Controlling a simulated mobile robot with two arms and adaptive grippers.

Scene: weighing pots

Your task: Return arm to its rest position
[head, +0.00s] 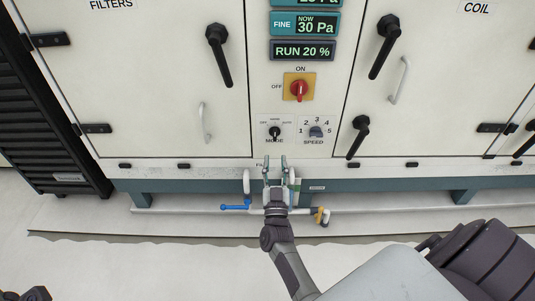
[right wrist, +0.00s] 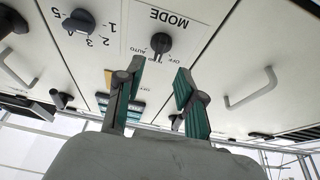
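My right gripper (head: 275,170) is in front of the lower middle of a white cabinet, with its fingers pointing up toward the mode knob (head: 274,133). In the right wrist view my right gripper (right wrist: 155,100) has its two green-padded fingers spread, with nothing between them. The black mode knob (right wrist: 161,42) shows beyond the fingertips, apart from them. My left gripper is not seen; only a dark piece, which looks like part of my left arm, shows at the bottom left corner of the head view.
The cabinet panel carries a speed knob (head: 316,131), a red rotary switch (head: 299,89) and a display reading RUN 20 % (head: 303,50). Black door handles (head: 219,55) stick out. Below run a pipe with a blue valve lever (head: 236,207) and a yellow one (head: 320,215). A black radiator-like unit (head: 50,110) stands left.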

